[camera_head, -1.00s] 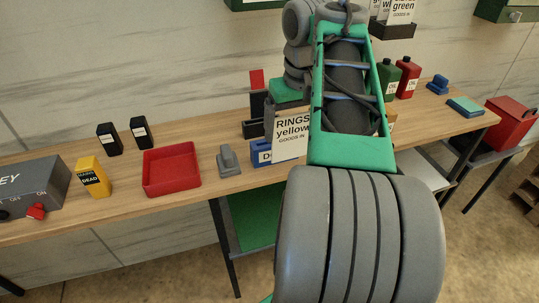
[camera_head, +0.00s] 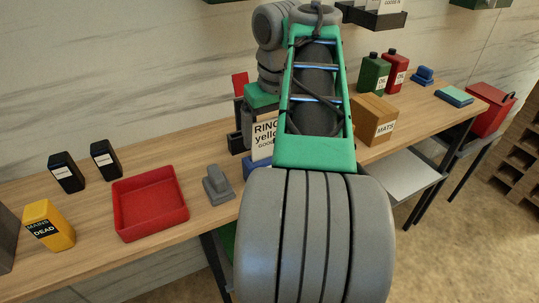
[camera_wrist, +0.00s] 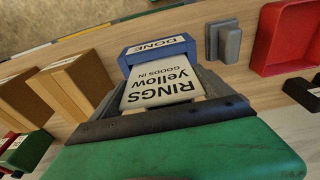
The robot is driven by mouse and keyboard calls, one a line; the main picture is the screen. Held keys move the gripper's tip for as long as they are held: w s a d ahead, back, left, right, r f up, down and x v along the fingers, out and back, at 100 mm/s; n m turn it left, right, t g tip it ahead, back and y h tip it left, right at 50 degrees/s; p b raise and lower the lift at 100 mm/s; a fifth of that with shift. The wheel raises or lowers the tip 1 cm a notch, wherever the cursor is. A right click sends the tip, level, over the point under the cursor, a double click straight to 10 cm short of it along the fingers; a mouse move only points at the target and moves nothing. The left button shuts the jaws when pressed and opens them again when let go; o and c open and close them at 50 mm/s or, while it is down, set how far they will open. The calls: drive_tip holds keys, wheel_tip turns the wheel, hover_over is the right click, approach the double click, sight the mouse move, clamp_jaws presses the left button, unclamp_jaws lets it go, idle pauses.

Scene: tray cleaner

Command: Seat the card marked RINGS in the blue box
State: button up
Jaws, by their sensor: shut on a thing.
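The white card marked RINGS yellow (camera_head: 264,138) is held at my gripper, and it also shows in the wrist view (camera_wrist: 160,87). My gripper (camera_wrist: 162,98) is shut on it. The blue box (camera_wrist: 158,50), labelled DONE, stands on the bench. In the wrist view the card's printed face lies right against the box in the picture; whether its lower edge is inside the box I cannot tell. In the head view my arm hides most of the blue box (camera_head: 252,167), and the card shows just above it.
A grey block (camera_head: 218,186) and a red tray (camera_head: 150,203) stand left of the blue box. A dark holder with a red tab (camera_head: 240,80) is close behind. A cardboard MATS box (camera_head: 374,120) stands to the right.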

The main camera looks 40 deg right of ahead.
drive_tip(key=shift+f+b, duration=0.95)
drive_tip(key=shift+f, duration=0.65)
drive_tip(key=shift+f, duration=0.2)
drive_tip(key=o, duration=1.1)
drive_tip(key=shift+c, duration=0.2)
drive_tip(key=shift+r, duration=0.15)
wheel_tip(320, 180, up, 12)
drive_tip(key=s+p, duration=0.1)
drive_tip(key=p, duration=0.9)
drive_tip(key=shift+s+a, duration=0.2)
drive_tip(key=shift+s, duration=0.2)
